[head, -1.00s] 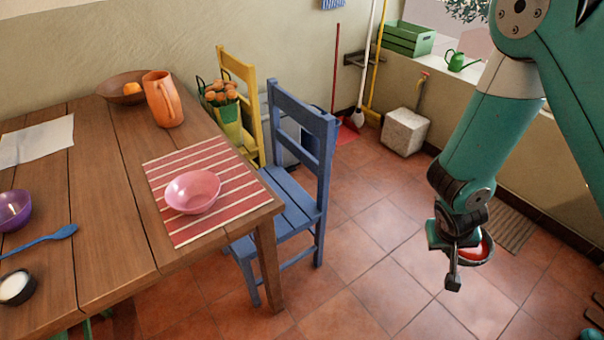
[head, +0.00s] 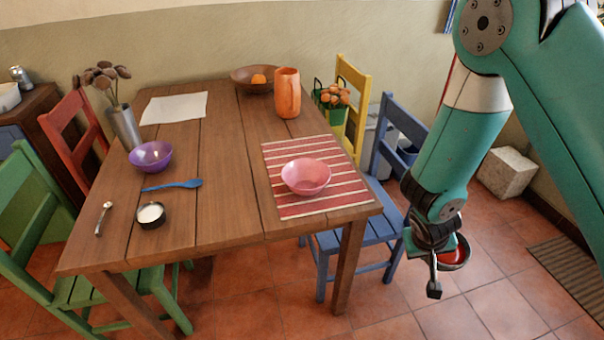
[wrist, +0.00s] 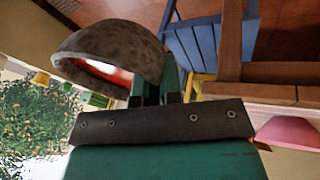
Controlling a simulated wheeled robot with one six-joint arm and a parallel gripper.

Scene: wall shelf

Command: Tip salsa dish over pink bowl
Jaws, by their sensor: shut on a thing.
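The pink bowl (head: 306,177) sits upright on a red striped placemat (head: 290,204) at the table's right end. It also shows at the right edge of the wrist view (wrist: 290,132). My gripper (head: 436,270) is to the right of the table, beyond its edge, and is shut on the salsa dish (head: 455,254). The dish is small and dark-rimmed with red salsa inside. In the wrist view the dish (wrist: 112,48) shows its speckled grey outer side, with the fingers at its wall. The gripper and dish are apart from the bowl.
A blue chair (head: 372,226) stands by the table's right side, close to my arm. An orange pitcher (head: 287,93) and a wooden bowl (head: 252,78) stand at the back. A purple bowl (head: 150,156), blue spoon (head: 172,185) and dark cup (head: 150,215) are at left.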

